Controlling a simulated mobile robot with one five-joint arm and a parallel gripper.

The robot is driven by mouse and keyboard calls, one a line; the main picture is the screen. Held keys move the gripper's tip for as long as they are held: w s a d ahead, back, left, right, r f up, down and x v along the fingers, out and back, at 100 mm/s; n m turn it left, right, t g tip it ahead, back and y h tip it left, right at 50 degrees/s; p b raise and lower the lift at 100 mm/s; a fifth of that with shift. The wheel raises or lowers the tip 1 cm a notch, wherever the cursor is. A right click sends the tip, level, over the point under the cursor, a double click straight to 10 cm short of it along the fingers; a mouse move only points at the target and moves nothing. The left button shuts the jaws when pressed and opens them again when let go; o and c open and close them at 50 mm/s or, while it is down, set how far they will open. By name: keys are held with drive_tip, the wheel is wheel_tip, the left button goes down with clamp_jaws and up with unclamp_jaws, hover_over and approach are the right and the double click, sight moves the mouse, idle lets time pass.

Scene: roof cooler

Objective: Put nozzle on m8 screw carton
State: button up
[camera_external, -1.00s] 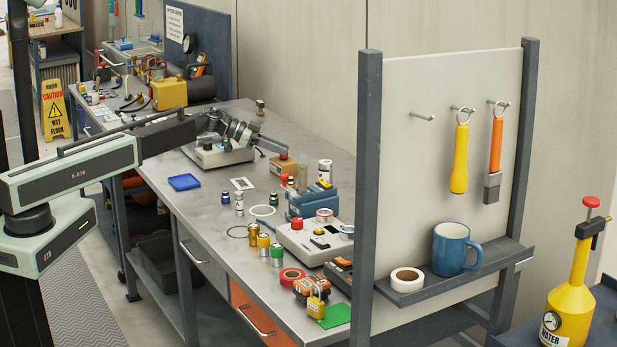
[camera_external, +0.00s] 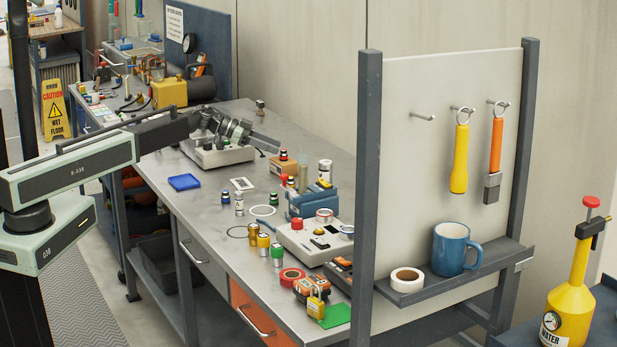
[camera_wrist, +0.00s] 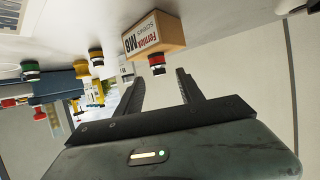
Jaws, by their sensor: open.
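The M8 screw carton (camera_external: 284,167), a small tan box, stands on the workbench beyond my gripper (camera_external: 268,143). Nothing is held.
Other banded nozzles (camera_wrist: 31,72) (camera_wrist: 96,57) stand on the bench. A blue tool block (camera_external: 308,203) and a grey box with a red button (camera_external: 305,243) stand nearer the camera.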

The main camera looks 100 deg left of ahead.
drive_tip(key=p+v, duration=0.2)
drive_tip(key=v, duration=0.7)
drive_tip(key=shift+p, duration=0.4)
drive_tip(key=shift+s, duration=0.1)
